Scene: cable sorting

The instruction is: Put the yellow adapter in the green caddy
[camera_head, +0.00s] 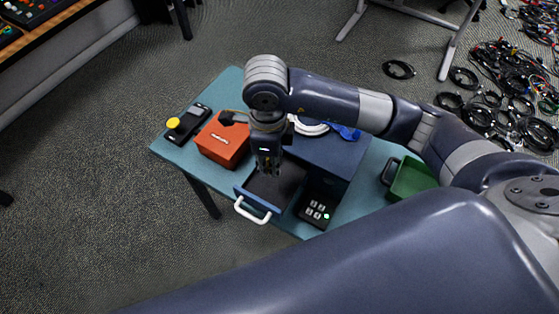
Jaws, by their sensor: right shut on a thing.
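My right gripper (268,171) points down into the open drawer (284,190) of the blue cabinet. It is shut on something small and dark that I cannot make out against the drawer. The green caddy (408,183) stands at the right end of the teal table, partly hidden by my right arm. No other yellow thing shows clearly. My left gripper is not in view.
The drawer's white handle (252,211) sticks out at the front. A red-orange box (222,141) and a black handheld device (191,121) are to the left. A black block with white sockets (316,211) sits right of the drawer. Coiled cables (399,69) lie on the floor.

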